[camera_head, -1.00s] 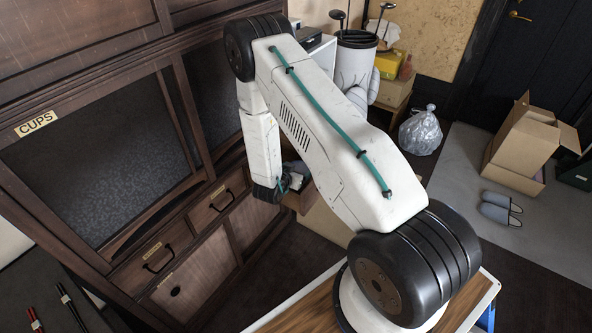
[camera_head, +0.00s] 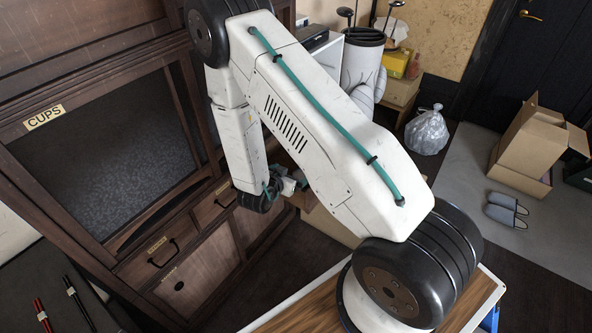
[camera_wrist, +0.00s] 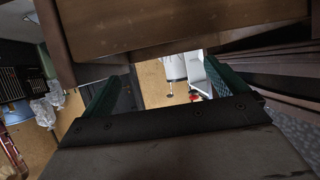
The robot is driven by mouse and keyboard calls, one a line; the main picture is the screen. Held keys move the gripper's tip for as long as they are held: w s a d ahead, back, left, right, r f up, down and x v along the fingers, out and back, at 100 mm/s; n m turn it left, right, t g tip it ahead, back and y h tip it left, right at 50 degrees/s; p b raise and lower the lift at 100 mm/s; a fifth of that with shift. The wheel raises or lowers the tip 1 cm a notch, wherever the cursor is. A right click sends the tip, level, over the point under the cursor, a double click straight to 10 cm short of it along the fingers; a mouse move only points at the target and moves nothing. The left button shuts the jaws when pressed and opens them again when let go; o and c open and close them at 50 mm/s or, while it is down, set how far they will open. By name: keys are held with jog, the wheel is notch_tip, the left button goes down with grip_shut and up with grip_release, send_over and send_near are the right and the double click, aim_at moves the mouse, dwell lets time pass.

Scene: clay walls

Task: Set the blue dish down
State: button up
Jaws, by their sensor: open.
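I see no blue dish in either current view. My gripper (camera_wrist: 172,84) shows in the wrist view as two green-padded fingers spread wide apart, with nothing held between them. In the head view the gripper is mostly hidden behind my white arm, low in front of the cabinet drawers. A brown wooden panel (camera_wrist: 180,25) fills the top of the wrist view, close to the fingertips. I cannot tell whether they touch it.
The dark wooden cabinet (camera_head: 220,160) has a CUPS label (camera_head: 44,117), a dark panel and handled drawers (camera_head: 160,255). A golf bag (camera_head: 360,60), a clear bag (camera_head: 427,131), an open carton (camera_head: 530,145) and slippers (camera_head: 507,209) stand to the right. Grey floor there is open.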

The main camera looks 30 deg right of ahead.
jog(key=w+a+r+n+t+y, duration=0.1)
jog(key=w+a+r+n+y, duration=0.15)
jog(key=a+r+y, duration=0.5)
jog(key=w+a+r+n+y, duration=0.1)
jog(key=w+a+r+y, duration=0.3)
jog(key=r, duration=0.7)
jog(key=s+a+r+n+g+y, duration=0.15)
jog(key=s+a+r+n, duration=0.3)
jog(key=s+r, duration=0.65)
jog(key=s+d+r+n+g, duration=0.1)
jog(key=s+r, duration=0.2)
jog(key=s, duration=0.5)
jog(key=s+d+r+n+g+h, duration=0.1)
jog(key=s+r, duration=0.3)
jog(key=s, duration=0.4)
jog(key=s+d+r+n+g, duration=0.2)
jog(key=s+d+r, duration=0.1)
jog(key=s, duration=0.5)
jog(key=shift+s+d+r+h, duration=0.25)
jog(key=shift+s+r+h, duration=0.1)
jog(key=shift+r+h, duration=0.1)
